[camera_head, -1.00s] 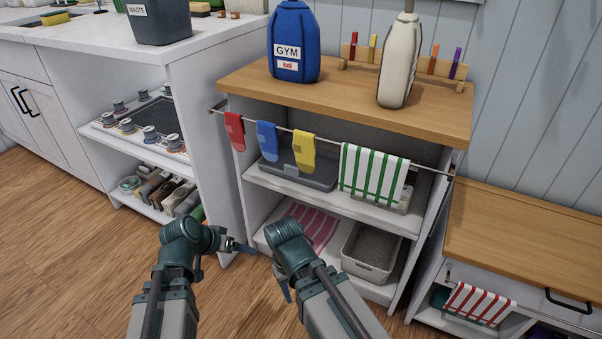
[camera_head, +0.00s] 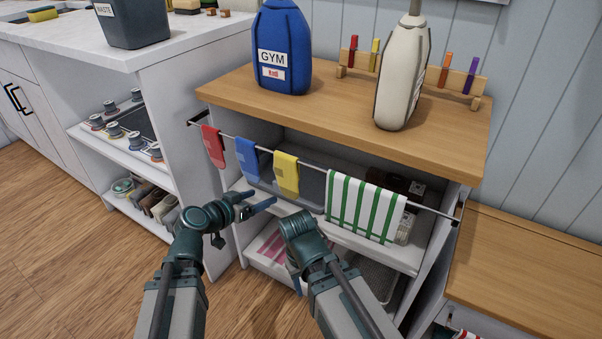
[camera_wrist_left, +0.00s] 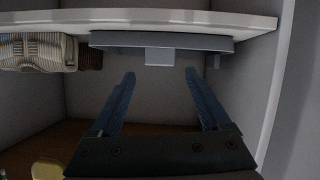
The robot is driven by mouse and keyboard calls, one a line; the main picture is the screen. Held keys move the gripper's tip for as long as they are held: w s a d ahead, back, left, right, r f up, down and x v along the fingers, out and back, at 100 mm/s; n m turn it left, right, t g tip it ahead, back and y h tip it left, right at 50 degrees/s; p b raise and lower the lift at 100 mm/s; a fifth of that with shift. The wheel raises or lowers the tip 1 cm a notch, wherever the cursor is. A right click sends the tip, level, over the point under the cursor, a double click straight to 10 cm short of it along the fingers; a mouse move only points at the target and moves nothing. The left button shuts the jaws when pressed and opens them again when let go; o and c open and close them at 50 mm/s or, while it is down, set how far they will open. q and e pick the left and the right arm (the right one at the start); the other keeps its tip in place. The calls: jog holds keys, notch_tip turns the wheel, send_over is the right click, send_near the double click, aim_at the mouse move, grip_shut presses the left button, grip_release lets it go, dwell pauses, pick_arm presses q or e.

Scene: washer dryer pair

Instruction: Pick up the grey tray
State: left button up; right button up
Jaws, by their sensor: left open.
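The grey tray (camera_head: 314,187) lies on the middle shelf, partly hidden behind hanging cloths. In the left wrist view, which looks upside down, the tray (camera_wrist_left: 160,42) shows a front tab and rests on the white shelf board. My left gripper (camera_head: 256,200) is open and empty in front of the shelf, near its left end, below the blue cloth. Its two blue fingers (camera_wrist_left: 158,92) point into the compartment, apart from the tray. My right gripper (camera_head: 297,284) hangs low in front of the lower shelf; its jaws do not show clearly.
A rail carries a red cloth (camera_head: 212,146), a blue cloth (camera_head: 246,160), a yellow cloth (camera_head: 286,175) and a green-striped towel (camera_head: 365,207) across the opening. A beige ribbed item (camera_wrist_left: 38,52) shares the shelf. A mesh basket (camera_head: 378,280) sits below.

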pick_arm(q)
jog(key=b+x, duration=0.5)
jog(key=x, duration=0.9)
jog(key=shift+w+d+r, duration=0.1)
jog(key=shift+w+d, duration=0.05)
jog(key=shift+w, duration=0.05)
jog(key=shift+r, duration=0.1)
jog(key=c, duration=1.1)
jog(key=shift+r, duration=0.15)
jog(key=shift+c, duration=0.2)
